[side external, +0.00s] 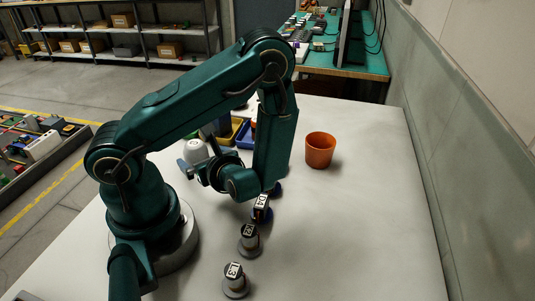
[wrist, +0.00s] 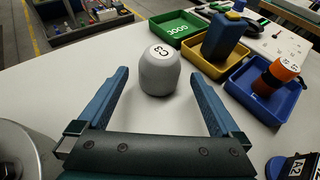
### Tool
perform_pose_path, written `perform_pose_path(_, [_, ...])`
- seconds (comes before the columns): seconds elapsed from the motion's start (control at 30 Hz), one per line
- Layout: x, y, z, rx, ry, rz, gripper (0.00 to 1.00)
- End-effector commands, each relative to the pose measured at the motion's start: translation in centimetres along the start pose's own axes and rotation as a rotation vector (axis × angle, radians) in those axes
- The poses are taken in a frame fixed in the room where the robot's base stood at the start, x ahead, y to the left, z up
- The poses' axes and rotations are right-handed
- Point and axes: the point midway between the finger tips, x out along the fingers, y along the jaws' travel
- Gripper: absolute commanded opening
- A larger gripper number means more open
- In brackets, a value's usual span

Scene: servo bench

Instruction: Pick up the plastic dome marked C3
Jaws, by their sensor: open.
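The plastic dome marked C3 (wrist: 159,74) is light grey with a rounded top and stands upright on the white bench. In the wrist view it is ahead of my gripper (wrist: 160,80), between the tips of the two blue fingers. The fingers are spread wide, with a visible gap on each side of the dome.
Beyond the dome are a green tray (wrist: 165,30), a yellow tray (wrist: 190,57) with a blue bottle (wrist: 225,35), and a blue tray (wrist: 262,110) with an orange-black cylinder (wrist: 276,76). An orange cup (side external: 319,151) and several labelled pieces (side external: 249,240) stand on the bench (side external: 360,220).

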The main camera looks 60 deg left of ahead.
Motion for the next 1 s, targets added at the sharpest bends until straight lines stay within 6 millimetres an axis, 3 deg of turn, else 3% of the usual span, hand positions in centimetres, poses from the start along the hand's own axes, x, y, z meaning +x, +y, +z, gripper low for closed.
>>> perform_pose_path(0.33, [3.7, 0.1, 0.0, -0.001, 0.001, 0.006, 1.0])
perform_pose_path(0.73, [4.4, 0.1, 0.0, -0.002, 0.003, 0.002, 1.0])
perform_pose_path(0.93, [4.4, 0.1, 0.0, -0.002, 0.003, 0.002, 0.23])
perform_pose_path(1.0, [4.4, 0.1, 0.0, -0.002, 0.003, 0.002, 0.18])
